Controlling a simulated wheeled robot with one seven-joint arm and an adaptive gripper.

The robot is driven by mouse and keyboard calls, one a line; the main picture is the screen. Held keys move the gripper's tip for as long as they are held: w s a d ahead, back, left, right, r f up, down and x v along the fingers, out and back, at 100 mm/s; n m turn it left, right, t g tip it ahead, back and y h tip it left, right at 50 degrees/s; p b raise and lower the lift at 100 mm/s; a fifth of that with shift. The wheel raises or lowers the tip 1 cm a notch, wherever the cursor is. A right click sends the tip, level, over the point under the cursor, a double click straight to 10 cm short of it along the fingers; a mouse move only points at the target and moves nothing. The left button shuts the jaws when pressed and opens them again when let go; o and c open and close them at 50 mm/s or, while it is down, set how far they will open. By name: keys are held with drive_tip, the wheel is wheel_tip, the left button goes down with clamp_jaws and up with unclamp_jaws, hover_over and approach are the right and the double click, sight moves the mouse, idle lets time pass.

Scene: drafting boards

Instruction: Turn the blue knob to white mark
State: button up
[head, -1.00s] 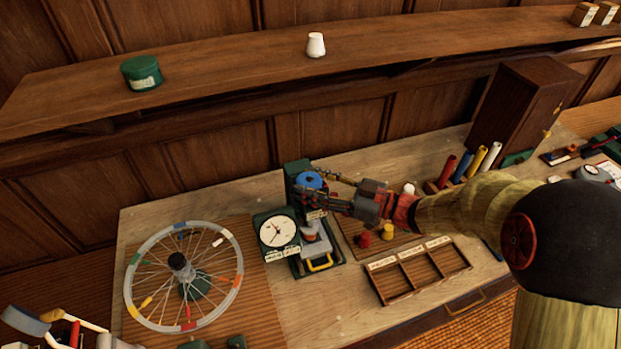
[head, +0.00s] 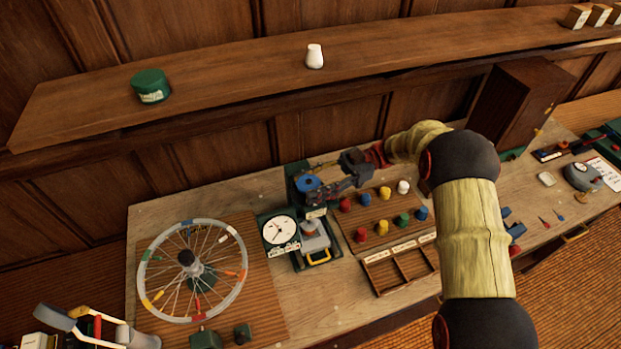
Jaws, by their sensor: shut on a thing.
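The blue knob (head: 307,183) sits on top of a green bench device (head: 296,170) behind the dial. My gripper (head: 318,185) reaches in from the right and is shut on the knob, with its fingers at the knob's side. The fingers hide part of the knob's rim. I cannot make out the white mark at this size.
A round white dial (head: 280,230) and a yellow-handled part (head: 319,256) stand just in front. Several coloured pegs sit on a board (head: 357,246) to the right, with a divided wooden tray (head: 383,280) before it. A spoked wheel (head: 147,262) stands left. A shelf (head: 230,105) runs above.

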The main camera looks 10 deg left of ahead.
drive_tip(key=shift+r+n+g+h+p, duration=0.2)
drive_tip(key=shift+n+g+h+p, duration=0.4)
drive_tip(key=shift+g+p, duration=0.1)
drive_tip(key=shift+n+h, duration=0.3)
drive_tip(key=o, duration=0.9)
drive_tip(key=shift+f, duration=0.1)
drive_tip(key=shift+c, duration=0.2)
drive_tip(key=shift+f+b, duration=0.15)
drive_tip(key=shift+b, duration=0.2)
